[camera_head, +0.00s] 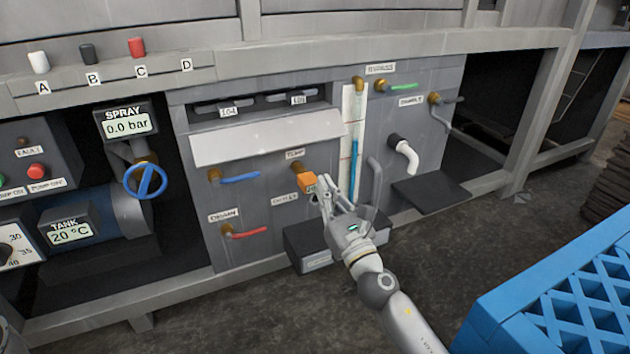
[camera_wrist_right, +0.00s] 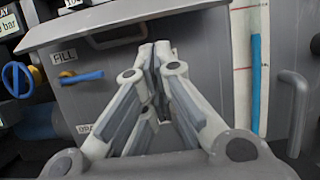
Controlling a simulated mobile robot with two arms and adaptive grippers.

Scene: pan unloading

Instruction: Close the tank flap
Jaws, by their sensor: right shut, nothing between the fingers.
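The tank flap (camera_head: 265,142) is a pale grey panel standing out from the tank front, below a dark slot with two labelled handles. It looks open. In the wrist view the flap (camera_wrist_right: 130,18) spans the top of the picture, beyond and above the fingers. My left gripper is out of view.
A blue-handled valve (camera_head: 240,178) and a red-handled one (camera_head: 250,233) project from the tank front. A curved grey pipe (camera_head: 375,180) and white spout (camera_head: 405,153) are right of the gripper. A dark box (camera_head: 300,250) sits below. A blue crate (camera_head: 560,290) stands front right.

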